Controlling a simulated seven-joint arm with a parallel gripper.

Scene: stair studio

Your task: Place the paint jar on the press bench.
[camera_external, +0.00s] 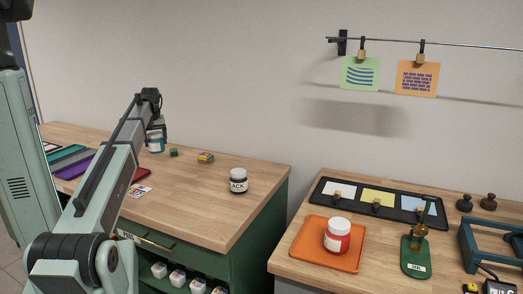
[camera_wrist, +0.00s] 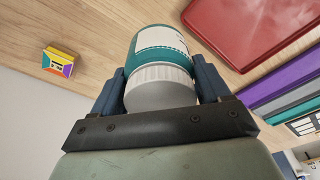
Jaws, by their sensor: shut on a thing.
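A teal paint jar (camera_wrist: 165,55) with a white lid and white label is between the fingers of my gripper (camera_wrist: 163,90) in the wrist view. In the external view the jar (camera_external: 156,143) shows below my gripper (camera_external: 157,129), over the far part of the left wooden bench. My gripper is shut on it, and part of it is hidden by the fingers. I cannot tell whether its base touches the bench. The press bench (camera_external: 300,262) stands at the right, apart from the left bench, with a blue press frame (camera_external: 490,243) at its right end.
A black-labelled jar (camera_external: 238,181) stands near the left bench's right edge. A gap separates the benches.

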